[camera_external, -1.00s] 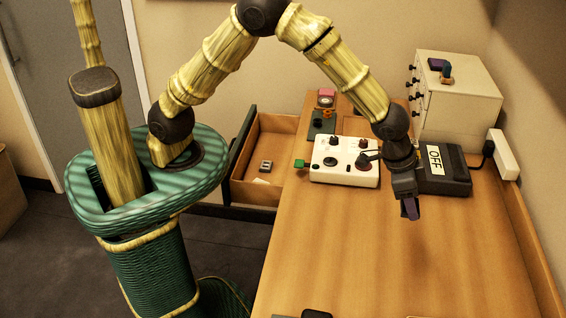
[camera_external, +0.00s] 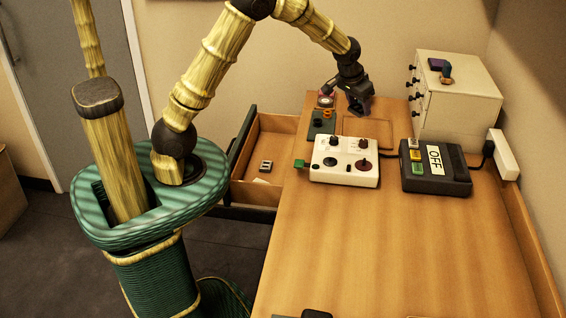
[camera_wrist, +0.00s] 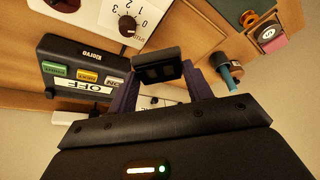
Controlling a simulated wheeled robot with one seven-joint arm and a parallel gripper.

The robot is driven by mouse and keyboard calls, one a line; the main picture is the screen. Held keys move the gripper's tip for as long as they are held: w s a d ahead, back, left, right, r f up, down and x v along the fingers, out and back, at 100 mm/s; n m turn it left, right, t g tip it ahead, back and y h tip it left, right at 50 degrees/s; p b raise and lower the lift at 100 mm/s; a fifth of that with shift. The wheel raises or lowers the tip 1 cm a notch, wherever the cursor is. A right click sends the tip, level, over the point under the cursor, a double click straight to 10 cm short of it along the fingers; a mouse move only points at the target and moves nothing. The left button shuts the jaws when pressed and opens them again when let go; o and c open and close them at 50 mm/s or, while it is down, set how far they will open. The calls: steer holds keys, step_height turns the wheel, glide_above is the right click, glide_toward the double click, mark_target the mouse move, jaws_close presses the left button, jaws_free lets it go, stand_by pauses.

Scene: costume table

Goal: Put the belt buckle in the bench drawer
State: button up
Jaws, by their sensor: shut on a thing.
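My gripper (camera_external: 358,106) is over the back of the bench, near the brown panel, with its fingers pointing down. In the wrist view my gripper (camera_wrist: 160,82) has its two purple fingers closed on a dark grey piece (camera_wrist: 158,68) with two recesses, which may be the belt buckle. The held piece is hard to make out in the external view. The bench drawer (camera_external: 254,192) at the bench's left side is pulled open. A small grey piece with two dark windows (camera_external: 265,166) lies inside it, beside a pale scrap.
A white control box (camera_external: 345,176) and a black OFF box (camera_external: 440,181) stand on the bench, near a dark green plate (camera_external: 318,128) and a pink-faced block (camera_external: 325,98). A white cabinet (camera_external: 465,110) is at the back right.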

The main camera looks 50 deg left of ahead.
steer(key=s+a+n+y+b, duration=0.2)
steer(key=a+n, duration=0.3)
steer(key=a, duration=1.4)
steer(key=n+g+b, duration=0.1)
steer(key=n+b, duration=0.1)
steer(key=n, duration=0.2)
glide_above(272, 149)
steer(key=s+d, duration=0.1)
step_height(272, 149, down, 21)
steer(key=shift+f+y, duration=0.2)
steer(key=shift+y, duration=0.2)
steer(key=shift+f, duration=3.1)
steer(key=shift+d+f, duration=0.1)
steer(key=shift+f, duration=1.75)
steer(key=shift+f, duration=0.1)
